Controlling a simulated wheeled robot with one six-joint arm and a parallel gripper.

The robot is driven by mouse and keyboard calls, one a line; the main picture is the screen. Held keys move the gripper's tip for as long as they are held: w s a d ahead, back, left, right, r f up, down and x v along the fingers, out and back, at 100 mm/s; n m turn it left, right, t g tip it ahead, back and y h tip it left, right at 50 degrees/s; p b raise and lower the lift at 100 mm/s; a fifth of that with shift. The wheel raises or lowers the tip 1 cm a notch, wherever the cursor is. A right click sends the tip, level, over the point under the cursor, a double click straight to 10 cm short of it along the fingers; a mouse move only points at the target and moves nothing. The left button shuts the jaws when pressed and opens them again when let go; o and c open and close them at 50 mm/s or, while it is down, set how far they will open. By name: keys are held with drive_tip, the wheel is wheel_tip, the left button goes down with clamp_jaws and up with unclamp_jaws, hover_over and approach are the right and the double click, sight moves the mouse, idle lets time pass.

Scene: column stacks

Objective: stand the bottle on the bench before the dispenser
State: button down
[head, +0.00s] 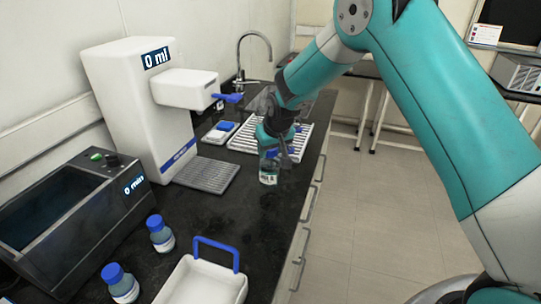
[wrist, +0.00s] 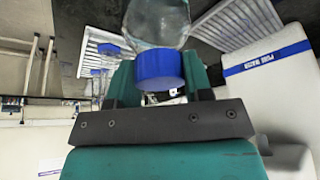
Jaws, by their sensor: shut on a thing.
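The bottle (head: 268,169), clear with a blue cap and a white label, is upright at the right side of the bench (head: 225,215). My gripper (head: 278,146) is shut on it near the top. In the wrist view the bottle's blue cap (wrist: 158,68) sits between my two fingers, with its clear body beyond. I cannot tell whether the bottle's base touches the bench. The white dispenser (head: 135,100) stands to the left, reading 0 ml, with a blue lever and a grey drip grate (head: 207,175) before it.
Two blue-capped bottles (head: 159,233) stand near the front left, beside a white tray with a blue handle (head: 205,284). A dark bath (head: 75,215) reads 0 min. A white rack (head: 290,138) and a sink tap (head: 253,36) are behind. Bare bench lies between grate and bottle.

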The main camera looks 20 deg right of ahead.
sight(271, 157)
drive_tip(key=shift+f+p, duration=0.45)
drive_tip(key=shift+f, duration=1.4)
drive_tip(key=c, duration=0.5)
unclamp_jaws()
drive_tip(key=shift+f, duration=0.1)
drive_tip(key=shift+c, duration=0.2)
drive_tip(key=shift+r, duration=0.4)
drive_tip(key=a+b+v, duration=0.1)
drive_tip(key=b+v, duration=0.2)
drive_tip(key=v, duration=0.9)
drive_tip(key=s+a+r+n+g+y, duration=0.1)
drive_tip(key=s+r, duration=0.1)
drive_tip(key=s, duration=0.9)
drive_tip(key=s+a+r+n+g+y, duration=0.1)
drive_tip(key=s+a+r+n+g, duration=0.1)
drive_tip(key=s, duration=1)
drive_tip(key=s+a+r+n+g+y, duration=0.1)
drive_tip(key=s+r, duration=0.3)
drive_tip(key=s, duration=0.7)
drive_tip(key=shift+s+a+n+g, duration=0.2)
drive_tip(key=shift+s+n+g, duration=0.15)
drive_tip(key=shift+n, duration=0.35)
